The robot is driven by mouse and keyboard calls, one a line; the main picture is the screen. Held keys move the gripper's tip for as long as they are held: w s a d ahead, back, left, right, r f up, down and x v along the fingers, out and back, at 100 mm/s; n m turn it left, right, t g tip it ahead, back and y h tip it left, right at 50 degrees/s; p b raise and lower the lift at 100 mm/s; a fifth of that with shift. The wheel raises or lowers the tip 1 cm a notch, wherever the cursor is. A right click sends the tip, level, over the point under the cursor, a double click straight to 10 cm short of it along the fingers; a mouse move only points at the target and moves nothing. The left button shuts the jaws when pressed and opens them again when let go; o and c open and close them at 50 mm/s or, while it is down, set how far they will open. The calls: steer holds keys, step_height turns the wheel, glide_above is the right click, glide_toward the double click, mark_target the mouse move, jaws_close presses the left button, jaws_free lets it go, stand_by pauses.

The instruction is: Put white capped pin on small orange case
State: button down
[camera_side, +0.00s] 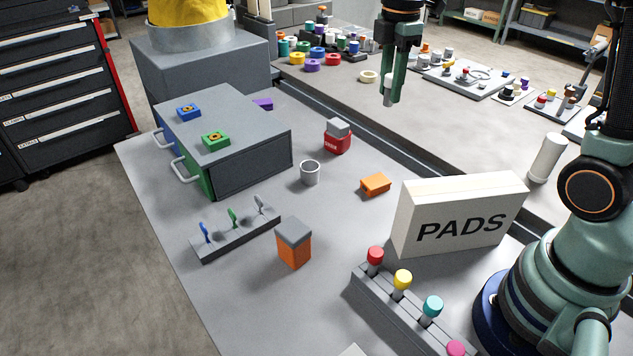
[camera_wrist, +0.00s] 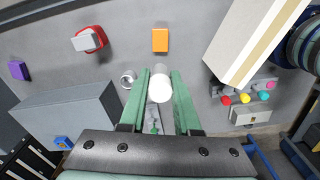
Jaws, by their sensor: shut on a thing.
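My gripper (camera_side: 398,88) is raised above the table toward the back in the side view, its green fingers pointing down. It is shut on the white capped pin (camera_side: 387,92). In the wrist view the pin's round white cap (camera_wrist: 160,88) shows between the fingers (camera_wrist: 160,80). The small orange case (camera_side: 375,184) lies flat on the grey table, apart from the pin and well below it. It also shows in the wrist view (camera_wrist: 160,40), ahead of the fingertips. Nothing rests on it.
A white PADS box (camera_side: 460,215) stands right of the case. A grey cup (camera_side: 310,173) and a red case with grey lid (camera_side: 337,137) stand to its left. A larger orange box with grey lid (camera_side: 293,243), a drawer cabinet (camera_side: 225,130) and a knob rack (camera_side: 400,310) are nearby.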

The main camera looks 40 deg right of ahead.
step_height(320, 180, down, 19)
steer(key=shift+r, duration=0.1)
stand_by(0.4)
steer(key=shift+f, duration=0.2)
steer(key=c, duration=0.6)
jaws_free()
